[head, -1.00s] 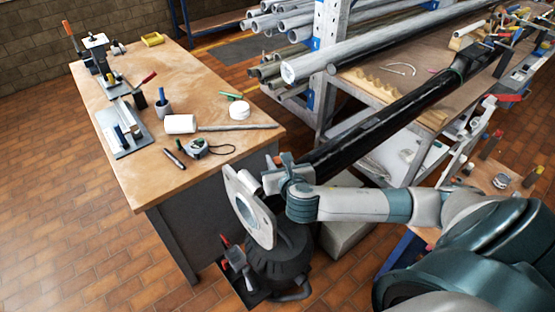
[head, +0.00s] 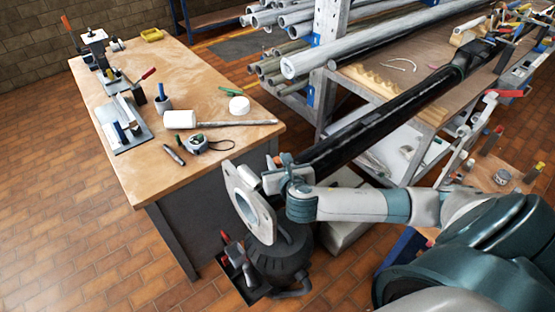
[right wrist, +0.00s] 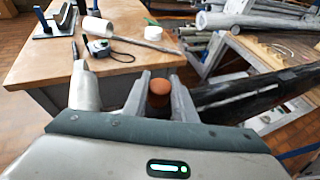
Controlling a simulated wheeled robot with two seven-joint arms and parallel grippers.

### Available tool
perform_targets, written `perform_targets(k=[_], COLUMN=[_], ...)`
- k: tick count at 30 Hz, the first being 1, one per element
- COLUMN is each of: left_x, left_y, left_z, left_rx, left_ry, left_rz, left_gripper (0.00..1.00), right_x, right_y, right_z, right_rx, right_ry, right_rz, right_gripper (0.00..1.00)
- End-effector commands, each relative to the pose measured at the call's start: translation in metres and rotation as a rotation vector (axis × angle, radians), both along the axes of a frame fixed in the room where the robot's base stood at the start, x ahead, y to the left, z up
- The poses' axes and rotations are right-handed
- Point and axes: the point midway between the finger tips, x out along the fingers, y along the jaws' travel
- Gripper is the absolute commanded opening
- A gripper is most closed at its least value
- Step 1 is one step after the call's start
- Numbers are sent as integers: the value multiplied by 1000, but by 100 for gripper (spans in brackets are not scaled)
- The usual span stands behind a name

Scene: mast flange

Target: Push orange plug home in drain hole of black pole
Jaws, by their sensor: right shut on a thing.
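The black pole (head: 385,125) lies slanting from the rack at upper right down to a grey flange plate (head: 240,188) with a large round opening. My right gripper (head: 277,180) is beside the flange at the pole's lower end. In the right wrist view, the orange plug (right wrist: 159,92) is between the two fingers of my right gripper (right wrist: 158,100), which are shut on it. The pole (right wrist: 235,98) runs off to the right there. The drain hole does not show, and I cannot tell whether the plug touches the pole. My left gripper is out of view.
A wooden workbench (head: 150,185) with a tape measure (head: 196,143) and a white cylinder (head: 180,119) stands to the left. A black shop vacuum (head: 278,262) stands on the floor below the flange. A rack of pipes (head: 345,52) is behind the pole.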

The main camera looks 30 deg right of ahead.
Motion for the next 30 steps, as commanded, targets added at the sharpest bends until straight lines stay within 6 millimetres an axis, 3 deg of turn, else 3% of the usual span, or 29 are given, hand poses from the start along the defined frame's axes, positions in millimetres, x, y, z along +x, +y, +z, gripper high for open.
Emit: perform_targets(k=[14, 15, 17, 30], left_x=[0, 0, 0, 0], left_y=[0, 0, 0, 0], left_z=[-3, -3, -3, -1], left_rx=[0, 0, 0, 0], left_ry=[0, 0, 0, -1], left_rz=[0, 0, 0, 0], left_gripper=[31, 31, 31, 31], right_x=[0, 0, 0, 1], right_y=[0, 0, 0, -1], right_z=[-10, -10, -9, -8], right_rx=[-1, -1, 0, 0], right_ry=[0, -1, -1, 0], right_rz=[1, 1, 1, 0], right_gripper=[3, 32, 46, 46])
